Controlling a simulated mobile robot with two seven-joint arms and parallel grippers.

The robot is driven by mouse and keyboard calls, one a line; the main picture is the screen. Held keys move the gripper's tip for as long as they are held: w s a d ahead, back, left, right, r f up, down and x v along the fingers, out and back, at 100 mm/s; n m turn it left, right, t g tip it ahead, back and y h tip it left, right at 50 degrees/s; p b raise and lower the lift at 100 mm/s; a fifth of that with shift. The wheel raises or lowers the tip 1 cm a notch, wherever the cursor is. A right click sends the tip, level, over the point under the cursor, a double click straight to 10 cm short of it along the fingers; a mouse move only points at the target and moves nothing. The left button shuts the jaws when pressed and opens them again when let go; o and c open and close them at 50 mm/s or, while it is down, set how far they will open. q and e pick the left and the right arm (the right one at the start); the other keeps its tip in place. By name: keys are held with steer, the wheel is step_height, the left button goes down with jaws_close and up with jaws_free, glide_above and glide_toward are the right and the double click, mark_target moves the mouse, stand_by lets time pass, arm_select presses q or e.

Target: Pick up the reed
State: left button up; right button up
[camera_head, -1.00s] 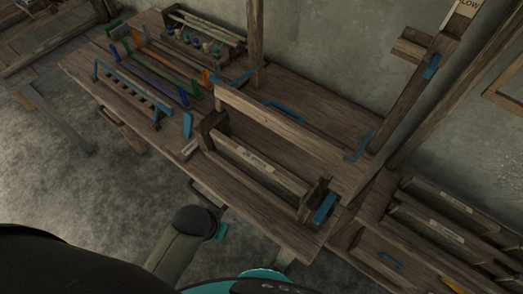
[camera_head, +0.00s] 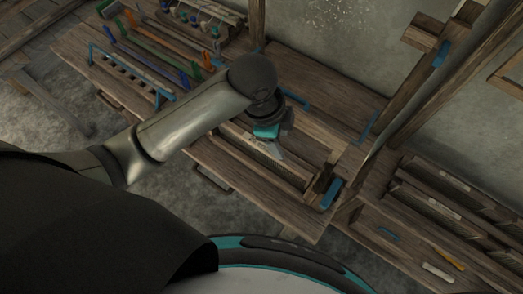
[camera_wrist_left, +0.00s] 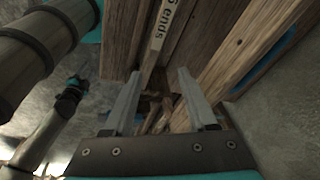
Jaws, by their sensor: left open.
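The reed (camera_head: 294,173) appears to be the long wooden bar with a paper label, lying across a wooden stand on the bench. I cannot tell the gap to the bar. Another arm of mine (camera_wrist_left: 42,128) shows small in the left wrist view; its jaws cannot be made out.
Coloured sticks (camera_head: 150,55) and a blue-ended rack (camera_head: 130,76) lie on the bench's left part. A tall wooden post (camera_head: 405,105) stands at the right. A shelf of labelled boards (camera_head: 440,190) stands beyond it. A wall closes the back.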

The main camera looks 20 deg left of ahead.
mark_target(261, 159)
arm_select(q)
steer(key=w+a+r+m+g+y, duration=0.1)
steer(key=w+a+r+m+y, duration=0.15)
steer(key=a+m, duration=0.25)
steer(key=f+b, duration=0.1)
steer(key=f, duration=0.4)
steer(key=f+b, duration=0.1)
steer(key=f, duration=0.9)
steer(key=shift+s+d+b, duration=0.15)
steer(key=shift+s+b, duration=0.1)
steer(key=shift+b, duration=0.15)
steer(key=shift+r, duration=0.1)
jaws_close()
